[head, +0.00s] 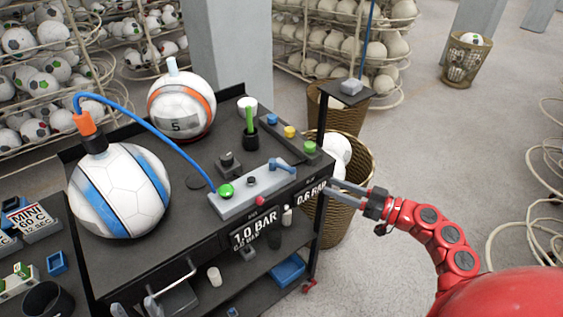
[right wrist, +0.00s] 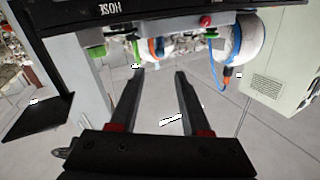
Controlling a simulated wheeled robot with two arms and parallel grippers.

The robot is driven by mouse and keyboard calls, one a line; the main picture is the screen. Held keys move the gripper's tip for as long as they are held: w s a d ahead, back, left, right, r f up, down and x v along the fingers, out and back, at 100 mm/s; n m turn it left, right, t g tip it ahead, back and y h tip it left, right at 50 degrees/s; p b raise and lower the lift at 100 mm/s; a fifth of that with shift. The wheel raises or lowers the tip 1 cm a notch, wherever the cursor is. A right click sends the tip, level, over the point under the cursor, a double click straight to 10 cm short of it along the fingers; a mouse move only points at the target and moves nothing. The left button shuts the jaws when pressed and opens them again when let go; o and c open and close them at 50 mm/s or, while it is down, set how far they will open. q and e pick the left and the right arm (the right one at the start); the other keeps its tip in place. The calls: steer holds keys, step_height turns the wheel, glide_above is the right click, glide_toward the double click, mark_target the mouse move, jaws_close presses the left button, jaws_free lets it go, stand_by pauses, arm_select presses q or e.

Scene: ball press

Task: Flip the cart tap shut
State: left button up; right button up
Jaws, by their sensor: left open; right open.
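The cart's grey valve block (head: 240,203) lies along the front edge of the dark cart top. A blue lever, seemingly the tap (head: 283,164), stands at its right end, with its handle raised and bent over. Whether it is open or shut I cannot tell. My right gripper (head: 333,188) is open and empty, just right of the cart's front corner and apart from the tap. In the right wrist view its two fingers (right wrist: 160,72) are spread with nothing between them; the tap is not clear there. My left gripper is not in view.
A blue hose (head: 150,120) runs from the blue-striped ball (head: 118,190) to the block's green knob (head: 226,190). An orange-striped ball (head: 183,107) sits behind. A black post (head: 322,120) and wicker baskets (head: 352,200) stand close to my right gripper. Open floor lies to the right.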

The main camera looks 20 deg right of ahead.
mark_target(278, 165)
steer(key=p+x, duration=0.3)
steer(key=x, duration=1.3)
steer(key=shift+w+a, duration=0.1)
steer(key=shift+w, duration=0.1)
steer(key=shift+w+a+p, duration=0.3)
steer(key=shift+c, duration=0.2)
jaws_close()
